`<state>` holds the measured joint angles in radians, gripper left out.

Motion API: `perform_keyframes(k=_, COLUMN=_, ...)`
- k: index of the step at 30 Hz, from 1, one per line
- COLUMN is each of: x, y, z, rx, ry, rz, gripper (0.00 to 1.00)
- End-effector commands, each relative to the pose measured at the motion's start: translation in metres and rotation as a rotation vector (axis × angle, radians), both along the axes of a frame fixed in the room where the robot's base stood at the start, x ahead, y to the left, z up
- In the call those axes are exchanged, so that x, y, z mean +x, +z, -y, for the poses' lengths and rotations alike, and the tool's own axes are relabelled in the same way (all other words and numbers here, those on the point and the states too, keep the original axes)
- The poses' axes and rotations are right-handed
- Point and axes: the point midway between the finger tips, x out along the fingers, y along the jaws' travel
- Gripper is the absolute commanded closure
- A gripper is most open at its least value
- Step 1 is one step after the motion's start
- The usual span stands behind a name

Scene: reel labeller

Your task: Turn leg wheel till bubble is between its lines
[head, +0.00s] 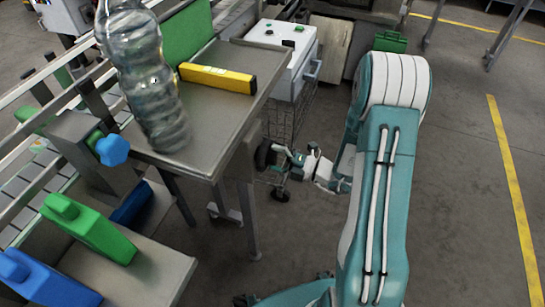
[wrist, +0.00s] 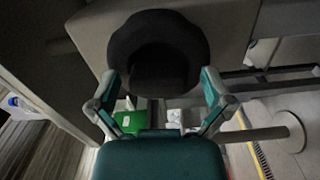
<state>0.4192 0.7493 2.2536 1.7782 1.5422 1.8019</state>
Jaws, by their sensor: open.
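The yellow level (head: 225,79) lies on the metal table (head: 215,115). Its bubble and lines are too small to make out. A dark round wheel (head: 263,155) sits low by the table's right side. In the wrist view a black wheel (wrist: 158,28) with a hub fills the top middle. My gripper (head: 283,162) is low beside the wheel, on its right in the head view. In the wrist view my gripper (wrist: 158,80) is open, with one finger at each lower side of the wheel. Whether the fingers touch the rim I cannot tell.
A clear bottle (head: 145,80) appears at the table's left. A blue knob (head: 112,150) is on the machine beside it. Green (head: 90,228) and blue (head: 45,280) containers stand lower left. A white cabinet (head: 285,55) stands behind. The floor (head: 455,200) at right is clear.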

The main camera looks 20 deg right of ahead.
Motion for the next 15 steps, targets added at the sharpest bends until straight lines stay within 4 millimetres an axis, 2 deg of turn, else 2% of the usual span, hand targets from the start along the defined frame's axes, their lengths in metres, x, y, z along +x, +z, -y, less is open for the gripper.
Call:
perform_keyframes(k=8, x=0.0017, y=0.0000, z=-0.0021, rx=0.000, ry=0.000, rz=0.000, gripper=0.00)
perform_keyframes(k=9, x=0.0017, y=0.0000, z=-0.0021, rx=0.000, ry=0.000, rz=0.000, gripper=0.09)
perform_keyframes(k=11, x=0.0017, y=0.0000, z=-0.0021, rx=0.000, ry=0.000, rz=0.000, gripper=0.36)
perform_keyframes(k=12, x=0.0017, y=0.0000, z=-0.0021, rx=0.000, ry=0.000, rz=0.000, gripper=0.53)
perform_keyframes(k=13, x=0.0018, y=0.0000, z=-0.0021, rx=0.000, ry=0.000, rz=0.000, gripper=0.63)
perform_keyframes(k=15, x=0.0021, y=-0.0001, z=-0.0023, rx=-0.001, ry=0.000, rz=0.001, gripper=0.71)
